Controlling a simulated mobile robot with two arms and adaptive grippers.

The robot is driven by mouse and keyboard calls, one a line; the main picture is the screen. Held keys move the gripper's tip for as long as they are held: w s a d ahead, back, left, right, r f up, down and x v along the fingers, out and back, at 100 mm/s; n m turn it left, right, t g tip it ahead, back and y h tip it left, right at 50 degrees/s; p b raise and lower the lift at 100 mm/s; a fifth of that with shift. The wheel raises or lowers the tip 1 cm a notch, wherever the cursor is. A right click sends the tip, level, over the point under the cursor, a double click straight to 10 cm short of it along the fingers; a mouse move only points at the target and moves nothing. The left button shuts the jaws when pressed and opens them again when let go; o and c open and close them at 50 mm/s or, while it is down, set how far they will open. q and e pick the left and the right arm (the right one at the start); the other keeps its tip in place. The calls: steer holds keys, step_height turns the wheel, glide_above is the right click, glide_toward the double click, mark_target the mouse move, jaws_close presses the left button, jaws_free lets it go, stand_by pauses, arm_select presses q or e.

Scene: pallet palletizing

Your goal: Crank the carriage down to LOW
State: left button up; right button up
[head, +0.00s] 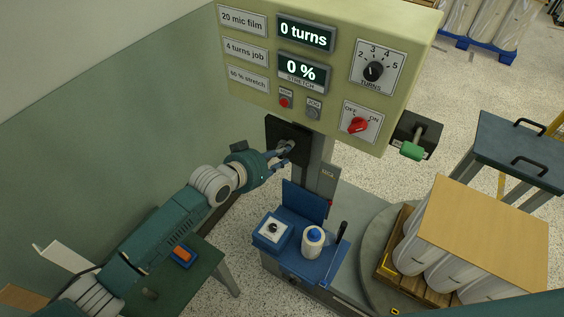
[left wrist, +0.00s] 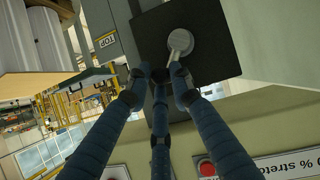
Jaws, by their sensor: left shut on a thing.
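A black plate (head: 275,132) is fixed to the grey mast (head: 318,165) below the control panel. In the left wrist view the plate (left wrist: 215,60) bears a round grey hub with a short lever, the crank (left wrist: 180,40). My left gripper (head: 284,155) is at the plate, its fingers closed around the lever's end. In the left wrist view the fingers (left wrist: 162,80) hide that end. I cannot make out the carriage for certain. My right gripper is out of view.
The control panel (head: 325,70) overhangs the gripper and reads 0 turns and 0 %. A black box with a green grip (head: 412,151) juts out at its right. A loaded pallet (head: 438,285) sits at lower right.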

arm_select(q)
steer(key=shift+w+a+r, duration=0.75)
steer(key=shift+w+a, duration=0.15)
steer(key=shift+a, duration=0.05)
steer(key=o, duration=0.9)
steer(key=shift+f, duration=0.1)
steer(key=shift+o, duration=0.2)
steer(key=shift+s+f, duration=0.1)
steer(key=s+a, duration=0.3)
steer(key=s, duration=0.2)
steer(key=shift+a, duration=0.3)
steer(key=shift+f, duration=0.1)
